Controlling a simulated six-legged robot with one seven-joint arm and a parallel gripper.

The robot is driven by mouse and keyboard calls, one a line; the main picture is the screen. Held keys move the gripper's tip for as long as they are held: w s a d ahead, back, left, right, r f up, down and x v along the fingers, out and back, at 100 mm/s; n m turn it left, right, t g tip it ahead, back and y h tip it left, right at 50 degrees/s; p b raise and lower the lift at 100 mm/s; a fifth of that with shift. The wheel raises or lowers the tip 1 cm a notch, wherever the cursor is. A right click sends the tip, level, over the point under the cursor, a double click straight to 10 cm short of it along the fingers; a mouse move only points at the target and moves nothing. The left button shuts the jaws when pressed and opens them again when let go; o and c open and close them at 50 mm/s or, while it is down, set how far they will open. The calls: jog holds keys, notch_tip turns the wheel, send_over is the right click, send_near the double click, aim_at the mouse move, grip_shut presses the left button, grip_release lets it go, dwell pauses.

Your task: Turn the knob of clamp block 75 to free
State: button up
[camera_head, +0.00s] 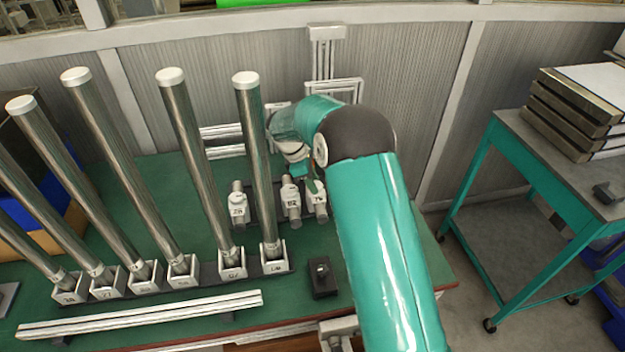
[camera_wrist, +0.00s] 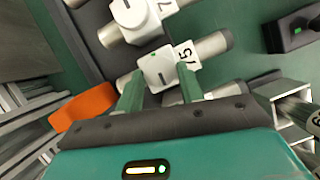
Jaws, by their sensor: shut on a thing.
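Clamp block 75 (camera_wrist: 187,52) shows in the wrist view, with its number on a white face and a grey rod end to the right. Its white knob (camera_wrist: 158,66) carries a short dark line. My gripper (camera_wrist: 160,90) is shut on this knob, one teal finger on each side. A neighbouring clamp block (camera_wrist: 150,14) with a similar marked knob stands above it in the picture. My arm partly hides that area.
Tall metal poles (camera_head: 190,150) in numbered brackets stand left and in front of the blocks. A small black box (camera_head: 322,278) lies in front of them. A metal rail (camera_head: 140,315) runs along the front edge. A teal cart (camera_head: 540,160) stands apart at right.

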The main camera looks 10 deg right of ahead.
jog(key=shift+n, duration=0.3)
jog(key=o, duration=1)
jog(key=v, duration=1.4)
jog(key=shift+s, duration=0.15)
jog(key=shift+f, duration=0.1)
